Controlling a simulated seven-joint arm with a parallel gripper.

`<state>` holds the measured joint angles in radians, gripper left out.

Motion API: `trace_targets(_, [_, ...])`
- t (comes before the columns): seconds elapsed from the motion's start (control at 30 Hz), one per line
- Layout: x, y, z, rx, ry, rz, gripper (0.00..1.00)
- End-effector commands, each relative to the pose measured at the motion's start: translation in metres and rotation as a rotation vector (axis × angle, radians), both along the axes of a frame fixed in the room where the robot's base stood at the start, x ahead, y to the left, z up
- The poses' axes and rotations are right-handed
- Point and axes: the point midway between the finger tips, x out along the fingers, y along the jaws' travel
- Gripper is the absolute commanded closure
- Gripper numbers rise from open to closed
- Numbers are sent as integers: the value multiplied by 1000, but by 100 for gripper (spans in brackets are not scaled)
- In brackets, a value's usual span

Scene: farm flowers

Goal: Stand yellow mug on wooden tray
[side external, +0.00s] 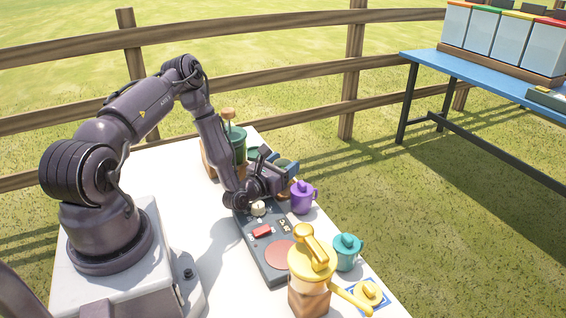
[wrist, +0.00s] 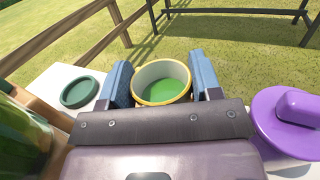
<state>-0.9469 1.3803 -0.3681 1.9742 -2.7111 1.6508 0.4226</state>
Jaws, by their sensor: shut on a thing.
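In the wrist view a round mug (wrist: 162,82) with a yellow rim stands between the two blue fingers of my gripper (wrist: 165,85). It has a pale inner wall and green inside. The fingers are shut on it, and its outer side is mostly hidden. In the side view my gripper (side external: 288,168) is over the far right edge of the white table, and the mug is mostly hidden by it. No wooden tray is clearly seen; a brown wooden piece (side external: 209,158) shows by the green grinder, and I cannot tell whether it is the tray.
A purple lidded mug (side external: 302,197) is close beside my gripper. A dark green disc (wrist: 80,92) lies left of it. The green grinder (side external: 236,144), a grey panel (side external: 250,236), a yellow grinder (side external: 312,262), a teal mug (side external: 347,252) and a yellow lid (side external: 369,292) crowd the table.

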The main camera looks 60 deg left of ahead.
Motion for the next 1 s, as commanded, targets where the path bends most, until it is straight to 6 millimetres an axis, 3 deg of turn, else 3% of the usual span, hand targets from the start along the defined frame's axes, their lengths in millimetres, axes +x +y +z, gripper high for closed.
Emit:
trace_targets(0.17, [0,0,-3,0,1,0,71])
trace_targets(0.2, [0,0,-4,0,3,0,35])
trace_targets(0.3, [0,0,-5,-1,5,1,16])
trace_targets(0.57, [0,0,-5,0,7,1,16])
trace_targets(0.73, [-1,0,10,2,4,0,16])
trace_targets(0.87, [-27,-12,5,-4,8,1,16])
trace_targets(1.0, [-28,-12,36,4,-1,1,16])
